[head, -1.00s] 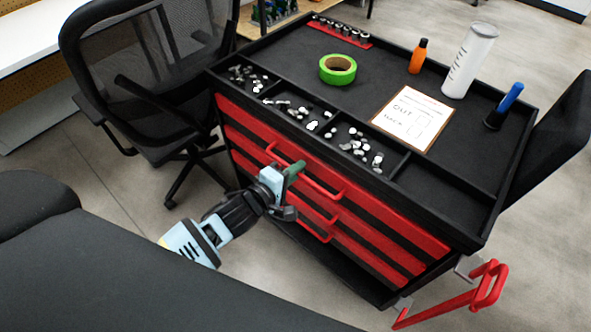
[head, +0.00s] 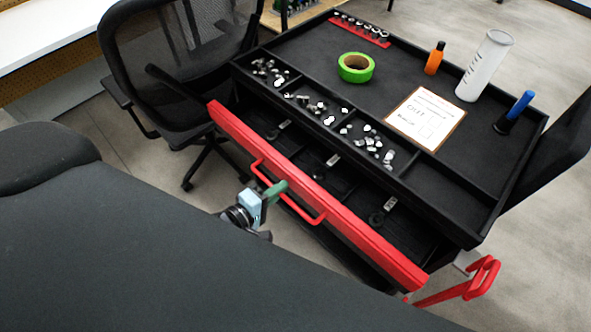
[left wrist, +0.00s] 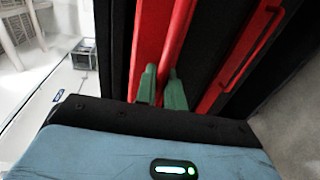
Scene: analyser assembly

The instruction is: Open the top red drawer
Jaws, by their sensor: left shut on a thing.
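The top red drawer (head: 330,210) is pulled well out of the black tool cart, and its inside shows in the head view. Its red bar handle (head: 290,205) runs along the front. My left gripper (head: 277,190) is shut on this handle near its middle. In the left wrist view the green fingers of my left gripper (left wrist: 162,90) stand on either side of the red handle (left wrist: 176,40). My right gripper is not in view.
Several small metal parts lie in the drawer (head: 376,218). On the cart top (head: 410,65) are green tape (head: 356,67), a clipboard (head: 426,118), bottles and trays of hardware. A chair (head: 170,70) stands close at the left.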

